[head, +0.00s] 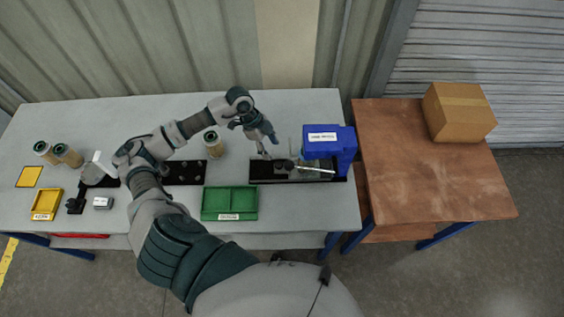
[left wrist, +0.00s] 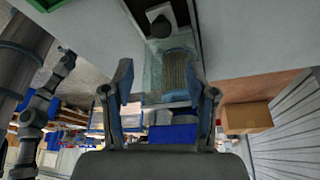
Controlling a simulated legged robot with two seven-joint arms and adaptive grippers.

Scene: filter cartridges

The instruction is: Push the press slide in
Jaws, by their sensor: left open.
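The press (head: 343,152) is a blue housing with a white label at the right end of the grey table. A long black base (head: 262,178) runs left from it. A dark block, apparently the slide (head: 283,164), sits on this base, left of a clear guard (head: 316,168). My left gripper (head: 263,149) is just left of and behind the dark block, pointing down. In the left wrist view, its fingers (left wrist: 160,78) are apart, with a clear-walled part and a ribbed tan piece (left wrist: 178,72) seen beyond them. I cannot tell whether the gripper touches the slide. My right gripper is not in view.
A green tray (head: 229,215) lies in front, with a black rack (head: 186,172) to its left. A filter cartridge (head: 213,146) stands behind them. Two cartridges (head: 68,156) and a yellow tray (head: 46,204) are far left. A brown table holds a cardboard box (head: 458,112).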

